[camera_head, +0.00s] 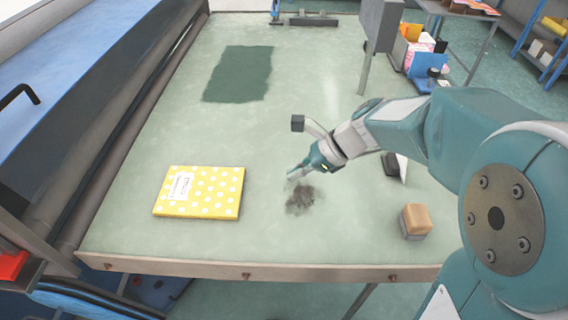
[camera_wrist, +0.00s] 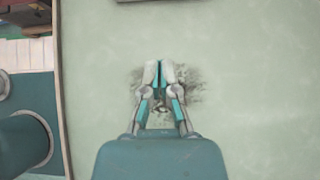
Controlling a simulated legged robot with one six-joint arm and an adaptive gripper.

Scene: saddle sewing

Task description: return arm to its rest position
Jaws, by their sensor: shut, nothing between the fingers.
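My gripper (camera_head: 293,174) is above the pale green table (camera_head: 290,245), near its front middle. Its fingers are shut and empty, and they show pressed together in the wrist view (camera_wrist: 158,72). A dark smudge (camera_head: 300,203) marks the table just below the fingertips. In the wrist view the smudge (camera_wrist: 195,80) shows around and behind the fingers. My arm reaches in from the right and bends down toward the table. I cannot tell the exact height of the fingertips above the surface.
A yellow polka-dot book (camera_head: 212,190) lies left of my gripper. A tan-topped block (camera_head: 415,221) and a dark object (camera_head: 390,164) stand to the right. A dark green cloth-like patch (camera_head: 238,74) lies farther back. The table's middle is mostly clear.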

